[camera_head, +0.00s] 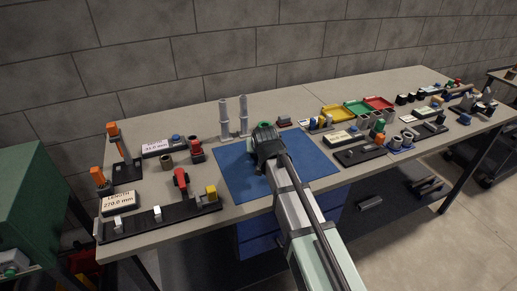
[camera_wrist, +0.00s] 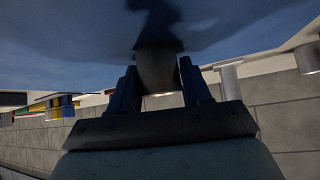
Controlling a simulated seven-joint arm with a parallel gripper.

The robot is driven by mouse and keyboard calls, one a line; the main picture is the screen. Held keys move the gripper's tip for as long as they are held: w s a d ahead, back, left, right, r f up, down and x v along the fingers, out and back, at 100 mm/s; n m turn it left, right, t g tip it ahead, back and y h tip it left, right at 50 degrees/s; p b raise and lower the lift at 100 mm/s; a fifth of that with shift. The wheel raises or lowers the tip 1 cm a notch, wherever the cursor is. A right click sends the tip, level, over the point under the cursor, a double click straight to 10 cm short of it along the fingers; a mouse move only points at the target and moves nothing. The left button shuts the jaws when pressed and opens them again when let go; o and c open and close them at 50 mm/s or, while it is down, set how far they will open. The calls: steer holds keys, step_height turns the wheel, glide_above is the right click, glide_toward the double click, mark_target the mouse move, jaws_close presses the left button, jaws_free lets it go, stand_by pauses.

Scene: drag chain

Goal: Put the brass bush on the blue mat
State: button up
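The blue mat (camera_head: 232,178) lies flat on the workbench and fills the upper part of the wrist view (camera_wrist: 60,45). My gripper (camera_head: 260,168) is over the middle of the mat, fingers pointing down. In the wrist view my gripper's fingers (camera_wrist: 158,75) close on both sides of a dull brownish cylinder, which looks like the brass bush (camera_wrist: 157,68). A dark shadow or reflection on the mat meets its end, so it is at or very near the mat; contact is not clear. In the head view my arm hides the bush.
Two grey posts (camera_head: 243,115) stand just behind the mat. Left are a dark fixture rail (camera_head: 160,222) and a red clamp (camera_head: 181,180). Right are coloured trays (camera_head: 357,107) and a dark block with parts (camera_head: 360,155). The mat around my gripper is clear.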

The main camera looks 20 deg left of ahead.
steer(key=o, duration=0.5)
steer(key=shift+c, duration=0.2)
steer(key=v, duration=1.4)
steer(key=shift+w+f, duration=0.1)
